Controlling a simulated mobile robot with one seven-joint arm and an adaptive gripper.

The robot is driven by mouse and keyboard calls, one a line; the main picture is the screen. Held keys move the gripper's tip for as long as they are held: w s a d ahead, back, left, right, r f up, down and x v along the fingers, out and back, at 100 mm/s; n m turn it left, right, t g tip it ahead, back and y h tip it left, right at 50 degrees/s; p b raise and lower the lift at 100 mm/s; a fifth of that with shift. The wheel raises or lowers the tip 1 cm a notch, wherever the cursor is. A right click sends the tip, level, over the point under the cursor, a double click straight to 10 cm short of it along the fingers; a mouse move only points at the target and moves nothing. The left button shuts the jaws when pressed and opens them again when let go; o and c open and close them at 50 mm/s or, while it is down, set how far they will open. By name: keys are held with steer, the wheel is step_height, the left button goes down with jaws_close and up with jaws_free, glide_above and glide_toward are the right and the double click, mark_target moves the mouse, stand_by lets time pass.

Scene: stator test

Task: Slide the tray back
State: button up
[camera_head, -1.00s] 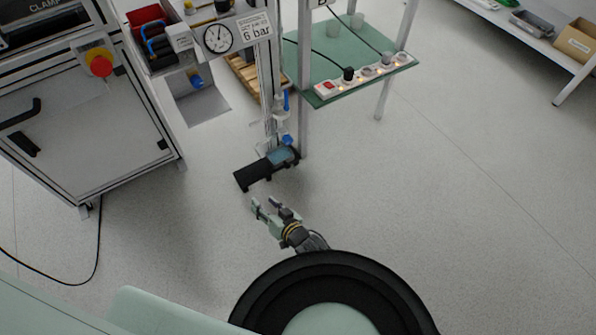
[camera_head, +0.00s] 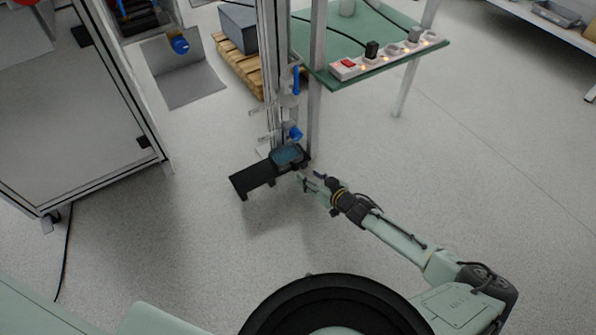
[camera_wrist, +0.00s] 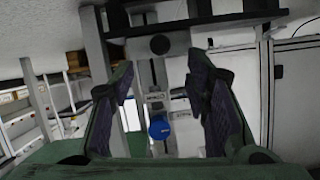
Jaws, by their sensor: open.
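The tray looks like the black flat piece (camera_head: 252,179) jutting out to the left from the metal post in the head view. A dark block with a blue-grey top (camera_head: 287,155) sits at its post end. My gripper (camera_head: 313,181) is just right of and below that block, with the arm reaching in from the lower right. In the wrist view my gripper (camera_wrist: 168,95) is open, its two fingers wide apart with nothing between them. A black bar (camera_wrist: 200,24) with a dark block runs across the top of that view, beyond the fingers. Contact cannot be told.
A metal post (camera_head: 272,70) with a blue knob (camera_head: 294,133) stands behind the block; a blue cap (camera_wrist: 160,128) shows between the fingers. A green table (camera_head: 345,78) with a power strip (camera_head: 390,55) is at upper right. A cabinet (camera_head: 75,110) stands left. The floor in front is clear.

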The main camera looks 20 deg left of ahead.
mark_target(297, 168)
steer(key=b+x, duration=0.2)
steer(key=x, duration=0.6)
steer(key=shift+c, duration=0.2)
jaws_close()
stand_by(0.5)
